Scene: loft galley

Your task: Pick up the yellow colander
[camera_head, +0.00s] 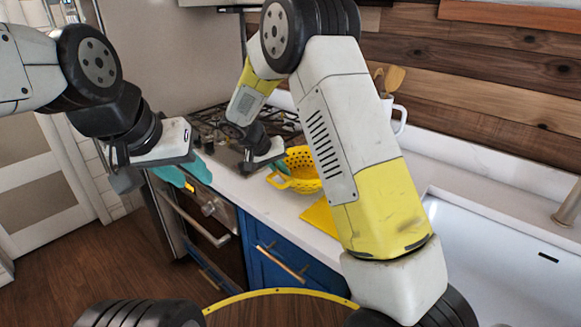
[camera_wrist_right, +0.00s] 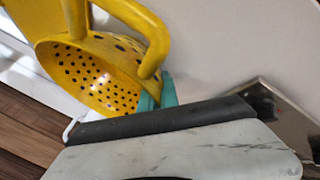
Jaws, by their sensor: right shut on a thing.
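The yellow colander (camera_head: 304,178), a bowl full of holes with loop handles, is at the counter beside the stove in the head view. In the right wrist view the colander (camera_wrist_right: 88,75) shows large, its holed inside toward the camera. My right gripper (camera_head: 279,166) is at its left side. The teal fingertips (camera_wrist_right: 158,95) are shut on the colander at a handle by the rim. Whether its base touches the counter I cannot tell. My left gripper (camera_head: 187,175) is open and empty, in front of the oven, with its teal fingers apart.
A yellow board (camera_head: 321,215) lies on the white counter (camera_head: 262,204), just in front of the colander. The stove (camera_head: 213,118) is at the left, the sink (camera_head: 485,250) at the right. A white jug with wooden utensils (camera_head: 398,115) stands behind my right arm.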

